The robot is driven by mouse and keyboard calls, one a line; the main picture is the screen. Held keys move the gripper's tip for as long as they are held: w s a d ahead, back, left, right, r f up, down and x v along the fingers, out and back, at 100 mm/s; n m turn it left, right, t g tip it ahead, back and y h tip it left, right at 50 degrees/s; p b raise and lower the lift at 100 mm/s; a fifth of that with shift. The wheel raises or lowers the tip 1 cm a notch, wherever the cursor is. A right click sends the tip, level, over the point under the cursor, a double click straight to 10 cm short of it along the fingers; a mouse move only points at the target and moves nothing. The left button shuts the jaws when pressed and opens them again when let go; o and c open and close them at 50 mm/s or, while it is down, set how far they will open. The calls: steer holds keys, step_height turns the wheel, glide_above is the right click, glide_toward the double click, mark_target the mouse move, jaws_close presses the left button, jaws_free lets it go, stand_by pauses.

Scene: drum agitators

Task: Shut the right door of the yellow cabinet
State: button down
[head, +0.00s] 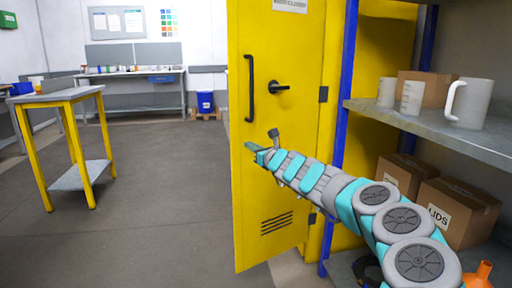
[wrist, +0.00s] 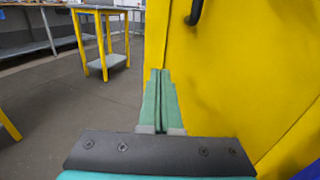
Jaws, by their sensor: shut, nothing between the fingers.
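The yellow cabinet (head: 382,55) stands behind a blue-posted shelf, partly hidden by it. One yellow door (head: 300,55) stands open, with hinges on its right edge and its free edge on the left. It carries a long black pull handle (head: 250,88) and a black lever latch (head: 279,88). The door also fills the right of the wrist view (wrist: 225,90), with the handle (wrist: 194,12) at the top. My gripper (head: 248,147) is shut and empty, in front of the door near its free edge, below the handle. In the wrist view its fingertips (wrist: 160,72) overlap the door's edge; I cannot tell whether they touch.
A yellow-legged table (head: 62,98) stands at left. The floor (head: 150,190) between is clear.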

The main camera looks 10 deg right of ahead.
mark_target(237, 138)
steer(key=p+x, duration=0.1)
steer(key=x, duration=0.4)
steer(key=shift+a+f, duration=0.1)
steer(key=shift+a, duration=0.05)
steer(key=shift+w, duration=0.6)
steer(key=shift+w+a+p, duration=0.35)
steer(key=shift+w, duration=0.1)
steer(key=shift+w, duration=0.1)
